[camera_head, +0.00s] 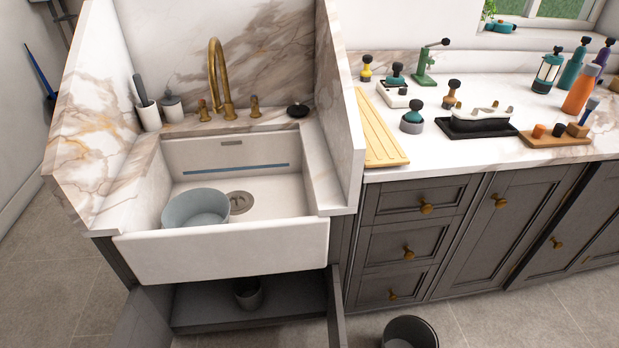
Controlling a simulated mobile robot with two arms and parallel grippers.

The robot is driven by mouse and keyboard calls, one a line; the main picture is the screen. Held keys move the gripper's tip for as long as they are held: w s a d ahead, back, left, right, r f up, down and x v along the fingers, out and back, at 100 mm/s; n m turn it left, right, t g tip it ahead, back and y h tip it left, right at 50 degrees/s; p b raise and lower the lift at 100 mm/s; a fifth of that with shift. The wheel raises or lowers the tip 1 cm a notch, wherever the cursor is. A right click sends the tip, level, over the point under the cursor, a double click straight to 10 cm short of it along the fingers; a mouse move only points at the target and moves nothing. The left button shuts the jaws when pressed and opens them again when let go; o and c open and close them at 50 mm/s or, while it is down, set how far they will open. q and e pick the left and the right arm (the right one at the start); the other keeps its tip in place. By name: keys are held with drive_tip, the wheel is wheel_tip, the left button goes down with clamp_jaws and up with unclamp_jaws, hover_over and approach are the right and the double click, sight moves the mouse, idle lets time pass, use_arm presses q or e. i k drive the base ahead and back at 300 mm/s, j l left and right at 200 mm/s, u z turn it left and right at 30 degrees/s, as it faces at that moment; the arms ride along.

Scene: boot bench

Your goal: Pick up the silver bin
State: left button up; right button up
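No thing in view is plainly a silver bin. A round, open-topped dark grey bin (409,333) stands on the floor at the bottom edge, right of the open cabinet; it is partly cut off by the frame. A smaller dark grey round container (248,296) stands inside the open cabinet under the sink. A pale grey-blue round tub (195,208) sits in the left part of the white sink (220,255). Neither of my grippers shows in this view.
The cabinet doors (337,315) under the sink stand open. Closed dark drawers (400,247) are to the right. The counter holds a wooden board (379,130) and several bottles and tools. A brass faucet (218,75) rises behind the sink. The tiled floor (500,310) at right is clear.

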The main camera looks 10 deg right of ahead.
sight(246, 290)
drive_tip(key=k+l+u, duration=0.1)
drive_tip(key=l, duration=0.3)
drive_tip(key=l+u, duration=0.15)
drive_tip(key=l, duration=0.25)
drive_tip(key=k+l+u, duration=0.1)
drive_tip(key=l, duration=0.25)
drive_tip(key=k+l+u, duration=0.1)
drive_tip(key=l, duration=0.3)
drive_tip(key=k, duration=0.1)
